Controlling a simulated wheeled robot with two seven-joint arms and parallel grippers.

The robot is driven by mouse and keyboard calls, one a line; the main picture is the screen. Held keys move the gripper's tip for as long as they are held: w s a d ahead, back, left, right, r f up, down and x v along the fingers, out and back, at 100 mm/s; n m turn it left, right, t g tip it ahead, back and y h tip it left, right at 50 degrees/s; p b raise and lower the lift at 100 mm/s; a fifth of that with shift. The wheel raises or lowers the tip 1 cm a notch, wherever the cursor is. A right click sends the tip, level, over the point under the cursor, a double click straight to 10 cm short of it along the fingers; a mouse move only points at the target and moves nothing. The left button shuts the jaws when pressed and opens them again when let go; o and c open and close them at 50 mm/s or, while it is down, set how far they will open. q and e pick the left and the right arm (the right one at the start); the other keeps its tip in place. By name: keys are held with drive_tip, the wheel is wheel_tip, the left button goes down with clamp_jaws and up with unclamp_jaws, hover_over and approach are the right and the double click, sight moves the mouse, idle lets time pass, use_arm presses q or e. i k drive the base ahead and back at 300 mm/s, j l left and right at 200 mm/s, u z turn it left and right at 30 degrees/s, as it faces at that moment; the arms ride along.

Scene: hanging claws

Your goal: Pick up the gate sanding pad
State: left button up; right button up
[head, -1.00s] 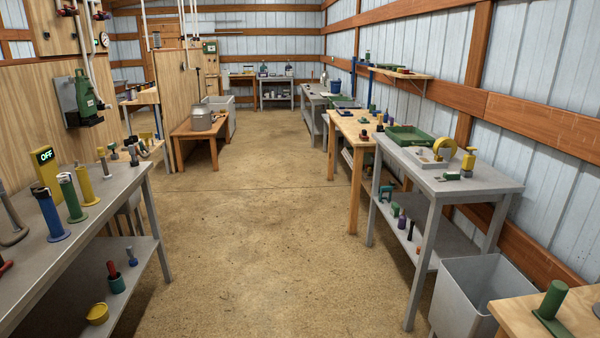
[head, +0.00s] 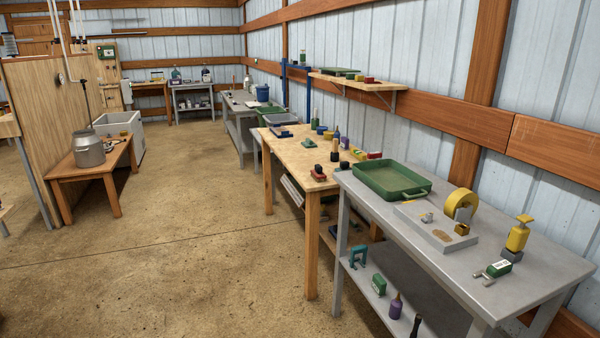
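I cannot tell for sure which thing is the gate sanding pad. A small green block with a white label (head: 499,268) lies on the near grey table at the right; its writing is too small to read. A green block (head: 379,284) sits on that table's lower shelf, beside a teal arch-shaped piece (head: 357,257). Neither of my grippers is in view.
The grey table (head: 465,282) also holds a green tray (head: 392,194), a yellow tape roll (head: 461,204) and a yellow bottle (head: 518,236). The wooden table (head: 296,158) stands behind it. A wooden stand with a metal can (head: 89,148) is at the left. The floor between is clear.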

sight(344, 165)
drive_tip(key=i+z, duration=0.25)
drive_tip(key=i, duration=0.3)
drive_tip(key=i+j+z, duration=0.1)
drive_tip(key=i+z, duration=0.15)
drive_tip(key=i, duration=0.25)
drive_tip(key=i+j+z, duration=0.1)
drive_tip(key=z, duration=0.35)
drive_tip(key=i+j+z, duration=0.25)
drive_tip(key=z, duration=0.15)
